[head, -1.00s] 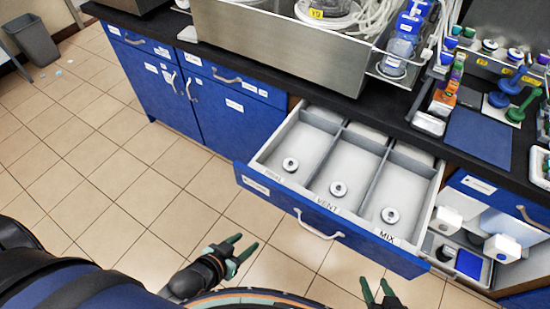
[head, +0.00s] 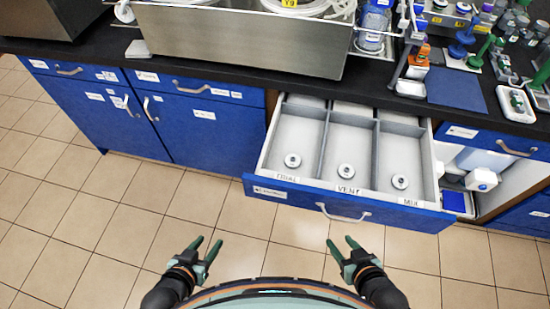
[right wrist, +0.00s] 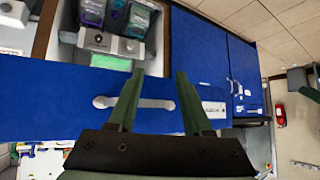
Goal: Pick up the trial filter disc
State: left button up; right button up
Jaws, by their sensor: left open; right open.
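The trial filter disc (head: 292,160) is a small pale round disc with a dark centre. Similar discs lie in the VENT compartment (head: 346,171) and in the right compartment (head: 400,181). My left gripper (head: 207,242) is open and empty, in front of the drawer and left of it. My right gripper (head: 340,241) is open and empty, in front of the drawer handle. Its open fingers (right wrist: 160,73) also show in the right wrist view.
Dividers separate the drawer's compartments. The drawer handle (head: 343,214) sticks out in front. The black counter (head: 240,80) overhangs the drawer's back and carries a steel tub (head: 240,40) and a blue mat (head: 455,90). An open bay (head: 500,165) stands right of the drawer. The tiled floor in front is clear.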

aim_at(292, 162)
jog(key=j, duration=0.8)
jog(key=i+j, duration=0.15)
jog(key=j, duration=0.7)
